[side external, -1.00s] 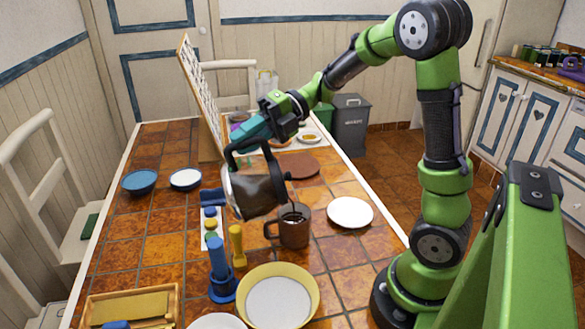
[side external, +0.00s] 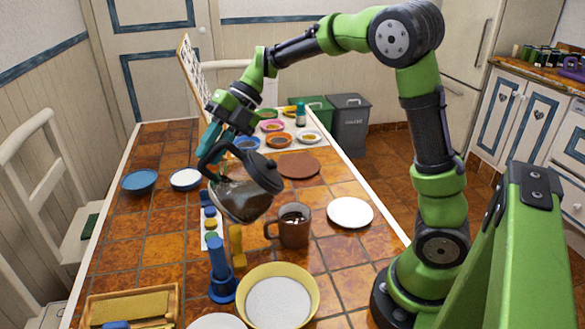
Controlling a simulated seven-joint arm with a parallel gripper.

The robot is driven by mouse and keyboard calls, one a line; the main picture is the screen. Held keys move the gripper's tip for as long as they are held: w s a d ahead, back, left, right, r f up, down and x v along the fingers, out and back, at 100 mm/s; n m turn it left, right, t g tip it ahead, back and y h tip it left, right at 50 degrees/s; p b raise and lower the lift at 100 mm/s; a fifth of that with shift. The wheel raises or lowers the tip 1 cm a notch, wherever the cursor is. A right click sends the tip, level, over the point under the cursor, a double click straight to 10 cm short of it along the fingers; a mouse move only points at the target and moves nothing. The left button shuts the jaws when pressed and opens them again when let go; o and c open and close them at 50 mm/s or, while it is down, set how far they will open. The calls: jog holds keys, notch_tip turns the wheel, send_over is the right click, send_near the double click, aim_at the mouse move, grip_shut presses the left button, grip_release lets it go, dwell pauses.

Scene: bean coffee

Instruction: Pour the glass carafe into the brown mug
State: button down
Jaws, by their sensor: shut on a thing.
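The glass carafe (side external: 240,198) has a dark handle and lid and holds some dark brown contents. My gripper (side external: 214,146) is shut on its handle and holds it above the table, tilted, with the lid side toward the right. The brown mug (side external: 295,231) stands upright on the tiled table, below and to the right of the carafe. Dark contents with some light bits show at its mouth. The carafe and the mug look apart in the picture. No stream shows between them.
A white plate (side external: 350,212) lies right of the mug and a yellow-rimmed bowl (side external: 309,306) in front. A blue stand (side external: 220,270) and a yellow piece (side external: 236,246) stand below the carafe. Several small bowls and a brown round mat (side external: 298,165) lie behind.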

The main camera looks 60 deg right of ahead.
jog(key=w+a+f+m+g+h, duration=0.2)
jog(key=w+a+f+g+h, duration=0.4)
jog(key=w+f, duration=0.1)
jog(key=shift+a+f+h+p, duration=0.15)
jog(key=shift+f+h+p, duration=0.25)
jog(key=shift+f, duration=0.35)
jog(key=shift+w+g, duration=0.1)
jog(key=shift+g, duration=0.2)
dwell(0.9)
jog(key=shift+w, duration=0.2)
jog(key=shift+d, duration=0.2)
